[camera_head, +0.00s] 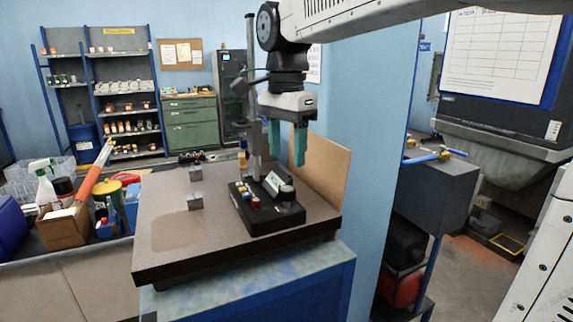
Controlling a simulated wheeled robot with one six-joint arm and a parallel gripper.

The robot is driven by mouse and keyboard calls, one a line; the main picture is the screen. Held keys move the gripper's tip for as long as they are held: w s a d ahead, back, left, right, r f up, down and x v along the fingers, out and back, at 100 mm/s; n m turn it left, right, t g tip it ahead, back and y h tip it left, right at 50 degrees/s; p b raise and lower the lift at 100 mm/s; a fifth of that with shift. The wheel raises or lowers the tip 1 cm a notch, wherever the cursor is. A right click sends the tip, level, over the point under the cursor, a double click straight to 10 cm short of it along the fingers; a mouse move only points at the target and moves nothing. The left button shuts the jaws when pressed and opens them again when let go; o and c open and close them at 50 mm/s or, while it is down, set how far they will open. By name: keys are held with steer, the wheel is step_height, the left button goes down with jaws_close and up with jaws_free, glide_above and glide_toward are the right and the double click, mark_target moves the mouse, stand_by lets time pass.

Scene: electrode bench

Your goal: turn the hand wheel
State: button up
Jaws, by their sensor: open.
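My gripper (287,150) hangs down over the back right of a dark bench plate (165,245). Its two teal fingers are apart and nothing shows between them. I cannot tell for certain which part is the hand wheel. My gripper hides part of the area behind it.
A brown board (318,170) stands close to the right of my gripper. The plate's front left is clear. A side bench at left holds a spray bottle (45,185) and boxes.

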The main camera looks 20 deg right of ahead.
mark_target(287, 189)
steer(key=shift+r, duration=0.25)
steer(key=shift+c, duration=1.4)
steer(key=n, duration=1.3)
steer(key=shift+f+n, duration=0.1)
steer(key=shift+n, duration=0.2)
steer(key=n, duration=0.2)
steer(key=shift+n, duration=0.4)
steer(key=n, duration=1.2)
steer(key=shift+n, duration=0.3)
steer(key=n, duration=0.3)
step_height(287, 189, down, 8)
steer(key=shift+s+r, duration=0.1)
